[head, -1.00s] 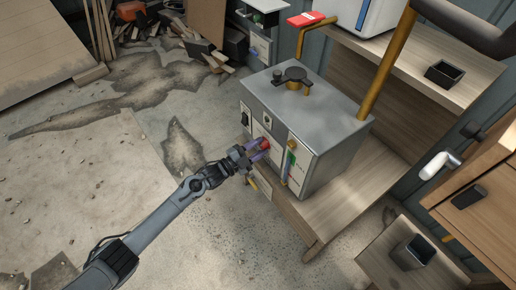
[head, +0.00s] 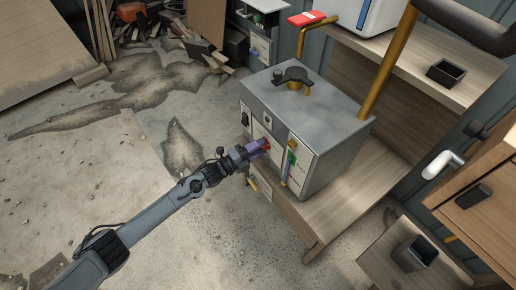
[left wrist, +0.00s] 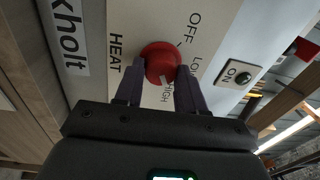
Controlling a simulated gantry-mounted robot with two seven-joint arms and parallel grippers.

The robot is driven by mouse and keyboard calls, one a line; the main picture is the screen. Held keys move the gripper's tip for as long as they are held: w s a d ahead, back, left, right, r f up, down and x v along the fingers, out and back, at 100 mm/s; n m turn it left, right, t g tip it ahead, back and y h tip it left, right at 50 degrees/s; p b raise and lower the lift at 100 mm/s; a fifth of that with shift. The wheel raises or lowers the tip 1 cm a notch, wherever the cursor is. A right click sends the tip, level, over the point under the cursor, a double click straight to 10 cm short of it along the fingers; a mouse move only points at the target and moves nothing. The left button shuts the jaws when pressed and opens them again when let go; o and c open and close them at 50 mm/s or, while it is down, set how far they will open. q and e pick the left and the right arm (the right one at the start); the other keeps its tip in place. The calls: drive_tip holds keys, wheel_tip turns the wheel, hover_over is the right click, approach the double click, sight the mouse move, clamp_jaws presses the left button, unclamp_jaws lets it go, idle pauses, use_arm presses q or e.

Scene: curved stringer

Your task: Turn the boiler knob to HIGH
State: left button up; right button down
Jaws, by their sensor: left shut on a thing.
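The boiler (head: 310,105) is a grey metal box on a wooden bench. My left gripper (left wrist: 160,78) is shut on the red knob, one dark finger on each side. In the head view the purple-looking fingers (head: 257,148) reach the panel and mostly hide the knob.
An ON switch (left wrist: 238,74) sits beside the knob on the panel. A brass pipe (head: 388,62) rises behind the boiler. A shelf with a black open box (head: 444,74) stands at the right. The concrete floor at left is clear near my arm.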

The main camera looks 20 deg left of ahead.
idle(0.3)
use_arm(q)
drive_tip(key=o, duration=1.1)
drive_tip(key=shift+c, duration=0.2)
drive_tip(key=p+v, duration=0.4)
drive_tip(key=v, duration=0.6)
drive_tip(key=shift+s+a+p, duration=0.25)
drive_tip(key=shift+s+p, duration=0.1)
drive_tip(key=shift+p, duration=0.05)
